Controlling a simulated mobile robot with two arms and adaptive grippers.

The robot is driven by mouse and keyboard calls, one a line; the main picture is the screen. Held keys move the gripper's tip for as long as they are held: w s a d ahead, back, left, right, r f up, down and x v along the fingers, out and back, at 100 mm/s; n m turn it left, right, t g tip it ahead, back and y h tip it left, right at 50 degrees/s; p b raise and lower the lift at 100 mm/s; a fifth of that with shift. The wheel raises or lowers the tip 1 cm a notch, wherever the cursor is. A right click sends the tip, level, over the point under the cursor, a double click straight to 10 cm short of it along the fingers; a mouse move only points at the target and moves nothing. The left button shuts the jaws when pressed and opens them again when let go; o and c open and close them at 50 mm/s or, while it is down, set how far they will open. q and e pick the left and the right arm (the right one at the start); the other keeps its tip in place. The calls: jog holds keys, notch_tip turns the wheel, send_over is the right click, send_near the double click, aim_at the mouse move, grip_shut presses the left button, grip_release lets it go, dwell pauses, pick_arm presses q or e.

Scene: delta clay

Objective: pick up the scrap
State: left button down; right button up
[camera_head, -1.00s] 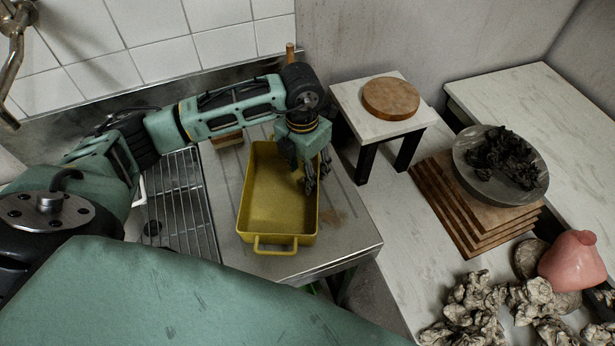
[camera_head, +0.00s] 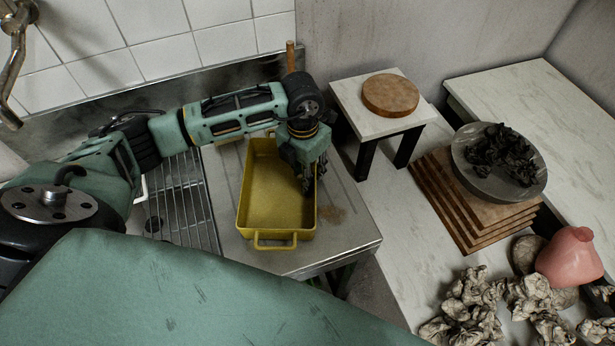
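My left gripper (camera_head: 309,178) points down over the right rim of a yellow tray (camera_head: 275,238). Its dark fingers are small and partly hidden against the tray wall, so I cannot tell whether they are open or shut, or hold anything. No single piece is clearly the scrap. Dark crumpled pieces (camera_head: 503,153) lie on a round grey plate (camera_head: 475,187) at the right. Pale crumpled lumps (camera_head: 470,300) lie at the lower right. My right gripper is not in view.
The plate rests on stacked brown boards (camera_head: 450,205). A small white stand (camera_head: 350,100) with a round wooden board (camera_head: 390,95) is behind, right of the tray. A pink vessel (camera_head: 570,257) stands by the pale lumps. A wire rack (camera_head: 180,200) is left of the tray.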

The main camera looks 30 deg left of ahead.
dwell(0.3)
pick_arm(q)
notch_tip(320, 180, up, 9)
jog(key=shift+w+b, duration=0.1)
jog(key=shift+b, duration=1.05)
jog(key=shift+r, duration=0.55)
